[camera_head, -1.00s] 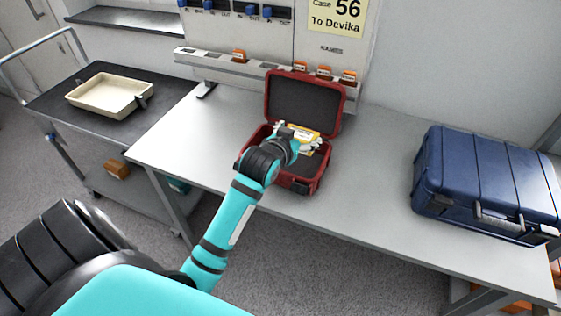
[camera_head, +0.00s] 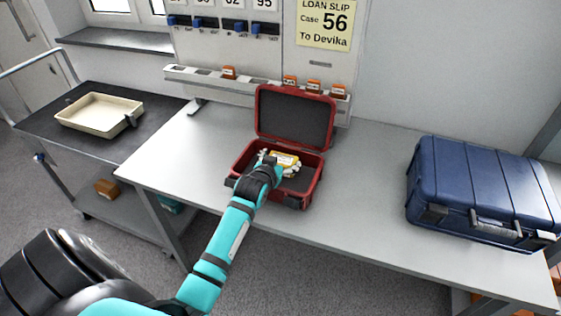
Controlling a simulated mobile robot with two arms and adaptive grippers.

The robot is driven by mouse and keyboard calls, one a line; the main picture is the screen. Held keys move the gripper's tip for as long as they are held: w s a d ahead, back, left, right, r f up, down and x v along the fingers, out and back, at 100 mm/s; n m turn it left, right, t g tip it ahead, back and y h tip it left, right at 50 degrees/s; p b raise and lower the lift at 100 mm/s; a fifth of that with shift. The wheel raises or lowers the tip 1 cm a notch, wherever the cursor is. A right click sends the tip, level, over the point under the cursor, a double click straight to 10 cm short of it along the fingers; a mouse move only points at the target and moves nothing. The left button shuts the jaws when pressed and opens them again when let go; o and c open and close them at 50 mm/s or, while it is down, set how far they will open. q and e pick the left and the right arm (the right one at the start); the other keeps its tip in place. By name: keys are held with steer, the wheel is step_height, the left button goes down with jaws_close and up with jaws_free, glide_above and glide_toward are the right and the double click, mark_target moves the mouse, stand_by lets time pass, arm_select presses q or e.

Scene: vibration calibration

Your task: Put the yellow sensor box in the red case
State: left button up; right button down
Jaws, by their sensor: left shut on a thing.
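The red case (camera_head: 312,187) stands open on the grey table, its lid (camera_head: 294,117) raised at the back and dark foam inside. The yellow sensor box (camera_head: 286,158) is at the case's opening, over its inside. My left gripper (camera_head: 279,167) reaches in over the case's front left and is shut on the yellow sensor box. The wrist hides part of the box, and I cannot tell whether the box touches the foam. My right gripper is not in view.
A closed blue case (camera_head: 484,188) stands on the table at the right. A cream tray (camera_head: 100,114) sits on a dark cart at the left. A rail (camera_head: 250,88) with several orange blocks runs behind the red case. The table between the cases is clear.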

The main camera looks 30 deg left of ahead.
arm_select(q)
steer(key=o, duration=1)
steer(key=shift+f, duration=0.1)
steer(key=v, duration=1.2)
steer(key=shift+s, duration=0.1)
